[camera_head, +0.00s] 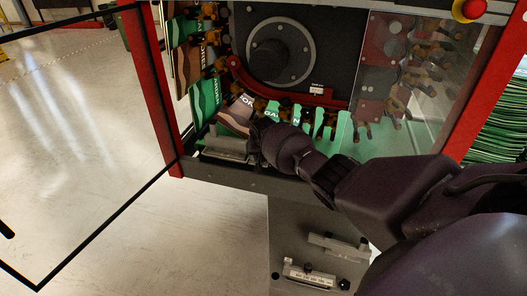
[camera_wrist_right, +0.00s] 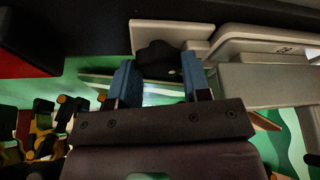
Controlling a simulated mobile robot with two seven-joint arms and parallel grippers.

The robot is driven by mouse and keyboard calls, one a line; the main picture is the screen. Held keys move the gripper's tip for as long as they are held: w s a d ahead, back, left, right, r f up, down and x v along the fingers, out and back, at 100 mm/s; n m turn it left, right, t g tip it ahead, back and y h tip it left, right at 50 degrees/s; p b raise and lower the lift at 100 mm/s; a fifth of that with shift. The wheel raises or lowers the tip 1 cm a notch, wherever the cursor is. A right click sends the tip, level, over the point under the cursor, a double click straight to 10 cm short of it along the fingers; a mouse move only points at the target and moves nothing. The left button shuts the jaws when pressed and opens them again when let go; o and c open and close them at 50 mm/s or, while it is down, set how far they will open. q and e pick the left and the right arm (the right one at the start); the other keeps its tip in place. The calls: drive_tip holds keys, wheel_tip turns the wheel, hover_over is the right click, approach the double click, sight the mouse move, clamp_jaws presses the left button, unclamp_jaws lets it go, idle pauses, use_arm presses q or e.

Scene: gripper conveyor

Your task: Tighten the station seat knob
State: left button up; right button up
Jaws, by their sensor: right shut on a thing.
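The station seat knob is a dark, rounded knob (camera_wrist_right: 157,55) against a light grey plate at the top of the right wrist view. My right gripper (camera_wrist_right: 160,66) has its two blue fingers on either side of the knob's lower part, shut on it. In the head view my right gripper (camera_head: 256,148) reaches in from the right to the grey station (camera_head: 222,148) at the machine's lower front. The knob is hidden there behind the gripper. My left gripper is in neither view.
A carousel with a dark round hub (camera_head: 281,50) carries orange-and-black clamps and green and brown pouches (camera_head: 205,100) just behind my gripper. A red curved rail (camera_head: 310,97) runs below the hub. An open glass door (camera_head: 80,130) stands at the left. Grey plates (camera_wrist_right: 265,85) lie close on the gripper's right.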

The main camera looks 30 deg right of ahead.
drive_tip(key=shift+a+m+g+h, duration=0.1)
drive_tip(key=shift+m+g+h, duration=0.25)
drive_tip(key=shift+m, duration=0.75)
drive_tip(key=o, duration=0.9)
